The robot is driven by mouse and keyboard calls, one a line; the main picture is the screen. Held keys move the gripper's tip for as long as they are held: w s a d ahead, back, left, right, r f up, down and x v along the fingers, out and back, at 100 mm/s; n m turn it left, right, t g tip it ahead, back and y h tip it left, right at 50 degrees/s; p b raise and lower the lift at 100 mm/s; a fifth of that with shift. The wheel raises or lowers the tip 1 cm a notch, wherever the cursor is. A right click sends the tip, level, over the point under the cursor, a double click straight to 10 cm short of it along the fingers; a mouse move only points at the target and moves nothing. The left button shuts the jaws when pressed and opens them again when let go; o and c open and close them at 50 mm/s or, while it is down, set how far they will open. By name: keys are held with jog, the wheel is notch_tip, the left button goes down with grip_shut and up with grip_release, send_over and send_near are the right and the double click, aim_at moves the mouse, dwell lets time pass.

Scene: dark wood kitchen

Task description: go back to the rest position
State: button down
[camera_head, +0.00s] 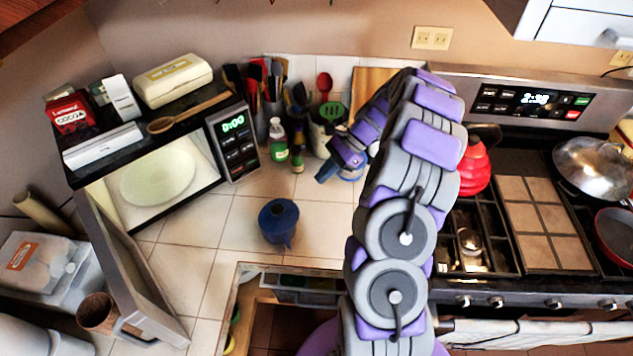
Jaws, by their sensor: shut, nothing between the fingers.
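My arm, grey and purple, rises from the bottom of the head view and bends over at the top. Its end comes down to the left over the tiled counter (215,240). My gripper (322,177) is there, shut and empty, with its tips pointing down and left. A dark blue mug (278,222) stands on the counter, below and left of the gripper and apart from it. The arm hides part of the counter and the left part of the stove.
The microwave (237,143) at left has its door (135,285) swung open, with a plate (158,178) inside. Utensils and bottles stand behind the gripper. The stove (560,285) with a red kettle (475,168) is at right. An open drawer (245,315) lies below the counter.

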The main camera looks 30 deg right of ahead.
jog(key=s+a+r+n+g+h+b, duration=0.1)
jog(key=s+a+r+n+h, duration=0.1)
jog(key=s+a+r+n, duration=0.55)
jog(key=s+a+r+n+g+h, duration=0.1)
jog(key=s+a+r+n+g, duration=0.3)
jog(key=a, duration=0.6)
jog(key=s+a+n+t+h+b, duration=0.2)
jog(key=s+n+h, duration=0.4)
jog(key=s, duration=1.5)
jog(key=shift+s+r+n+t, duration=0.15)
jog(key=shift+s+n+t, duration=0.25)
jog(key=shift+n, duration=0.15)
jog(key=shift+d, duration=0.1)
